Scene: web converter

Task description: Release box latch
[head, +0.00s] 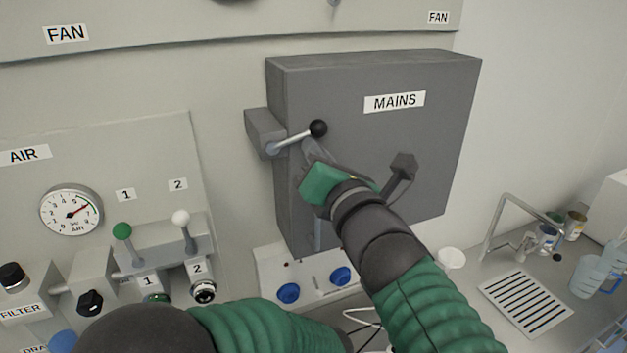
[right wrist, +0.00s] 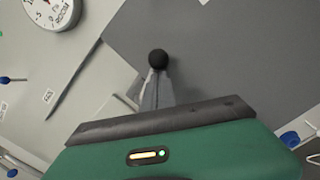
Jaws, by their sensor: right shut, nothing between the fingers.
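The grey box (head: 390,140) labelled MAINS is mounted on the wall panel. On its left side a lever latch (head: 292,141) with a silver rod and black ball knob (head: 318,128) points up and right. My right gripper (head: 308,147) is shut and empty, its fingertips just below the rod and knob. In the right wrist view the knob (right wrist: 158,58) shows just beyond the closed fingers (right wrist: 157,92); I cannot tell whether they touch. A dark grey handle (head: 402,167) on the box front is partly hidden by my right arm. My left gripper is out of view.
An AIR panel with a gauge (head: 71,211), a green-knobbed lever (head: 122,231) and a white-knobbed lever (head: 181,217) is at the left. Blue knobs (head: 340,276) sit below the box. A counter with a drain grate (head: 524,302) and cups is at the right.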

